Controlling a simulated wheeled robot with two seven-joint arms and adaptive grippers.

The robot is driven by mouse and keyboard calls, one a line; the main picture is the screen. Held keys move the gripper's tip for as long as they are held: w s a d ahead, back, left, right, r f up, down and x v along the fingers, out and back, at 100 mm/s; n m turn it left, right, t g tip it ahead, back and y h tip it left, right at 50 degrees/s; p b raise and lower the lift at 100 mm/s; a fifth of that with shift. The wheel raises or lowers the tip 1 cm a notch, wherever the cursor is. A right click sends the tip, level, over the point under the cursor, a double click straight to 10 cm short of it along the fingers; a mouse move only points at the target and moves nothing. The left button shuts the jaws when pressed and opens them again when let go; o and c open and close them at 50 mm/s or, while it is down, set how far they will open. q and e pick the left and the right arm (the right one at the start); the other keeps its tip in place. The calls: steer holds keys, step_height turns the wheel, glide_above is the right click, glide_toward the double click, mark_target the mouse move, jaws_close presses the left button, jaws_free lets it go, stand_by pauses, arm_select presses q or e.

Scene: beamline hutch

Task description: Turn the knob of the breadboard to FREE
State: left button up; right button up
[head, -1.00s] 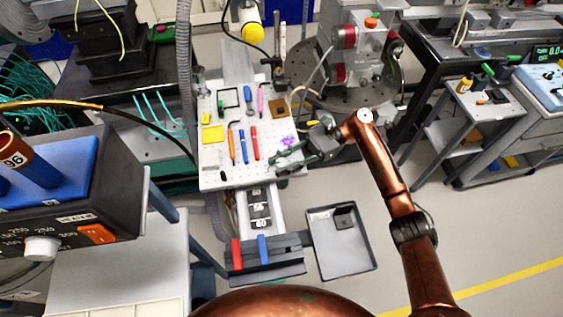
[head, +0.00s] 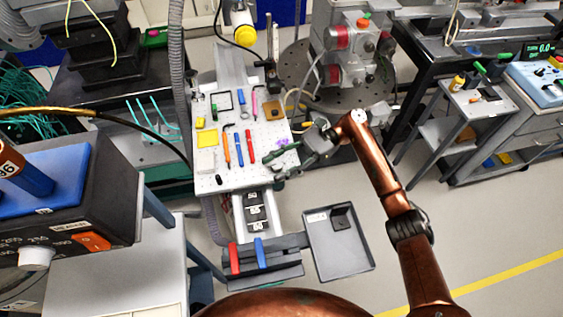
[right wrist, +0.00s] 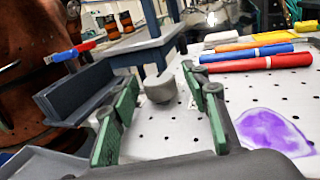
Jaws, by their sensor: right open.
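The white perforated breadboard (head: 208,168) lies at the middle of the head view, with tools on it. A small dark knob (head: 218,180) stands at its front left corner. In the right wrist view a grey rounded knob (right wrist: 160,88) stands on the board, with a small pale label partly visible at its base. My right gripper (head: 279,168) is at the board's front right edge, open and empty. In the right wrist view its green-padded fingers (right wrist: 163,82) frame the knob, which is beyond them and untouched. The knob's marking is unreadable. My left gripper is not in view.
Red, blue and orange tools (head: 239,149) and a purple patch (head: 287,143) lie on the board. In front are a dark holder (head: 275,271) with red and blue pieces and a grey tray (head: 340,262). A blue-topped box (head: 65,180) stands at left.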

steer(key=v, duration=1.2)
stand_by(0.3)
